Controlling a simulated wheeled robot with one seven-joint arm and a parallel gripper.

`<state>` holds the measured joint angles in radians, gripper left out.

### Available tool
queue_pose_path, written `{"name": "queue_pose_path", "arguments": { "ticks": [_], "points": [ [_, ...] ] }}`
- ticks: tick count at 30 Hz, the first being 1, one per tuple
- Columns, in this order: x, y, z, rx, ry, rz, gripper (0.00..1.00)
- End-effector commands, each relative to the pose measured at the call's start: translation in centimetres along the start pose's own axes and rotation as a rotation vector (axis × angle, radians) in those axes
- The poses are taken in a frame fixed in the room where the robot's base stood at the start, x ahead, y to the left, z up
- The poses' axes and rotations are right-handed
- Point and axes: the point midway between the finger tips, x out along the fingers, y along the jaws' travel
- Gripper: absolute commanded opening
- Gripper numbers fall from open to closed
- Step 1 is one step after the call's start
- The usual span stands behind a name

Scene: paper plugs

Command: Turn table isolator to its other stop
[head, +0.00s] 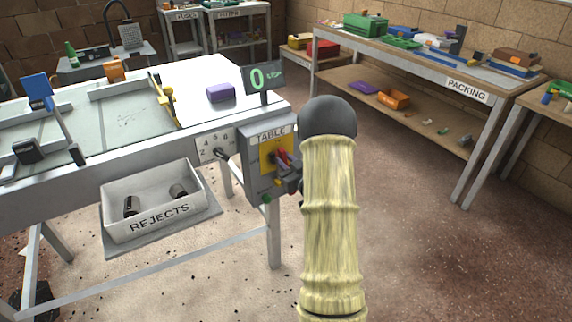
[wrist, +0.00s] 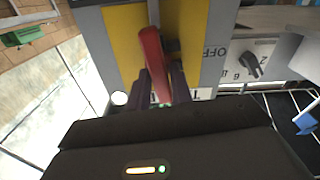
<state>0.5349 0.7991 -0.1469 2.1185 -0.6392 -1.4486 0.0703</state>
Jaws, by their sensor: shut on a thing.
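The table isolator is a grey box labelled TABLE (head: 254,182) at the right front corner of the white table, with a yellow plate (head: 266,149) and a red handle (head: 284,156). In the wrist view the red handle (wrist: 151,58) stands out over the yellow plate (wrist: 124,32), and an OFF mark shows beside the plate. My gripper (head: 291,176) is at the box front; in the wrist view my gripper (wrist: 163,88) has its fingers on either side of the handle, shut on it. My arm partly hides the box's right side in the head view. The handle's exact angle is hard to tell.
A numbered dial (head: 217,149) is left of the box. A display (head: 264,79) showing 0 stands above it. A REJECTS tray (head: 152,221) hangs below the table edge. The packing bench (head: 400,57) stands back right; open floor lies between.

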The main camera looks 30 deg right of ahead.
Motion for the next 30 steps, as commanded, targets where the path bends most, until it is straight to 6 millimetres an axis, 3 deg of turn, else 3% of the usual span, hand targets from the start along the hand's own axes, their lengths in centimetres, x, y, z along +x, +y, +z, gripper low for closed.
{"name": "queue_pose_path", "arguments": {
  "ticks": [30],
  "points": [
    [0.02, -0.94, 1.00, -0.930, 0.003, -0.001, 0.00]
  ]
}}
